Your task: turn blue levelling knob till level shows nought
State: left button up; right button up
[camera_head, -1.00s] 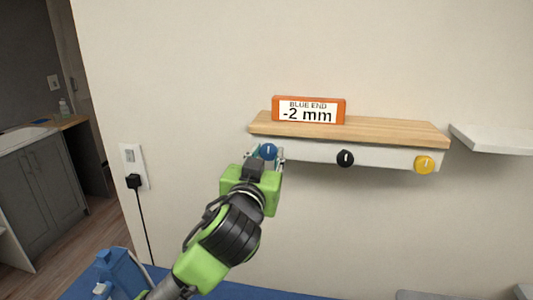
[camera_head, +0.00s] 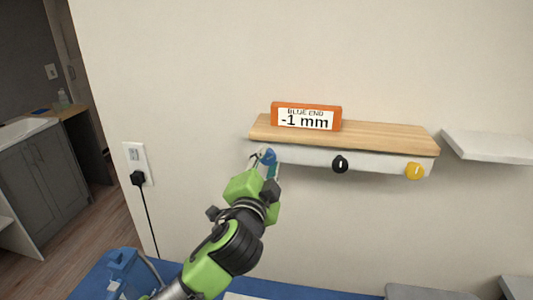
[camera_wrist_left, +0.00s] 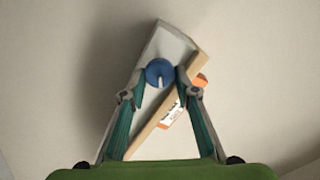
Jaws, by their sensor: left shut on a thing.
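The blue knob (camera_head: 269,156) sits at the left end of the white front strip under the wooden shelf (camera_head: 380,137). My left gripper (camera_head: 266,158) is shut on the blue knob. In the left wrist view the blue knob (camera_wrist_left: 160,73) lies between the two fingertips (camera_wrist_left: 158,84), and its white mark points nearly straight down the picture. The orange level display (camera_head: 306,116) stands on the shelf and reads "BLUE END -1 mm". My right gripper is in neither view.
A black knob (camera_head: 340,164) and a yellow knob (camera_head: 414,171) sit further right on the same strip. A white shelf (camera_head: 488,146) is on the wall at the right. A wall socket with a black plug (camera_head: 138,177) is at the left.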

pick_arm(q)
jog(key=m+p, duration=0.2)
jog(key=m, duration=0.1)
jog(key=shift+r+m, duration=0.1)
jog(key=shift+m, duration=0.2)
jog(key=shift+m+p, duration=0.4)
jog(key=o, duration=1.1)
jog(key=shift+f, duration=0.2)
jog(key=shift+s, duration=0.1)
jog(key=s+a, duration=0.2)
jog(key=s, duration=0.9)
jog(key=shift+s, duration=0.3)
